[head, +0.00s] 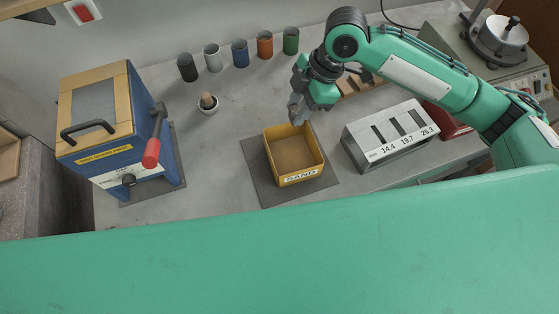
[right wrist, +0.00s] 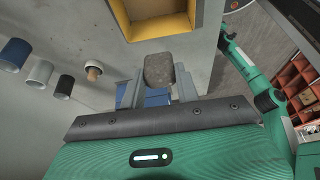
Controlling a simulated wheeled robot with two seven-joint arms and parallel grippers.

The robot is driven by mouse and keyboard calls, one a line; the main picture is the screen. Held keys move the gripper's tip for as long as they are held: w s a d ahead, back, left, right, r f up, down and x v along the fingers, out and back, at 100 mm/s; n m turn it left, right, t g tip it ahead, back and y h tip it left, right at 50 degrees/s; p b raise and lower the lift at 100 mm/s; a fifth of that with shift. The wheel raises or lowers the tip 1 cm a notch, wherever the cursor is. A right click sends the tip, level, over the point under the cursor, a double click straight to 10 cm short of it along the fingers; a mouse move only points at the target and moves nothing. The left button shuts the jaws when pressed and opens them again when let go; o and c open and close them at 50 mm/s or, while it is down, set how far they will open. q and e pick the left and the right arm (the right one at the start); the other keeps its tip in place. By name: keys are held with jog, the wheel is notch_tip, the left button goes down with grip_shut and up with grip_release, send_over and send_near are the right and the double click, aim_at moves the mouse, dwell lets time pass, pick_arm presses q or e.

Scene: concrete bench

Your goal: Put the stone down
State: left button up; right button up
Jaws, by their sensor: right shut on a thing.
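My right gripper (head: 296,110) is over the far edge of the yellow box labelled SAND (head: 318,160). In the right wrist view the jaws (right wrist: 159,84) are shut on a rough, dark grey-brown stone (right wrist: 159,69) that sits between the fingertips. The stone is hard to make out in the head view. The yellow box also shows in the right wrist view (right wrist: 123,20), just beyond the stone; the stone appears apart from it. The box holds flat brown sand and stands on a dark mat (head: 259,185). My left gripper is in neither view.
A grey slotted block (head: 370,155) stands right of the box. A blue press-like machine (head: 115,150) with a red-handled lever stands left. Bench left of the mat is clear.

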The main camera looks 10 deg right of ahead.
notch_tip(320, 180, down, 19)
jog(key=p, duration=0.3)
jog(key=shift+r, duration=0.15)
jog(key=shift+f, duration=0.5)
jog(key=shift+f, duration=0.1)
jog(key=o, duration=1)
jog(key=b+v, duration=0.2)
jog(key=v, duration=1)
jog(key=shift+d+b, duration=0.1)
jog(key=shift+b, duration=0.2)
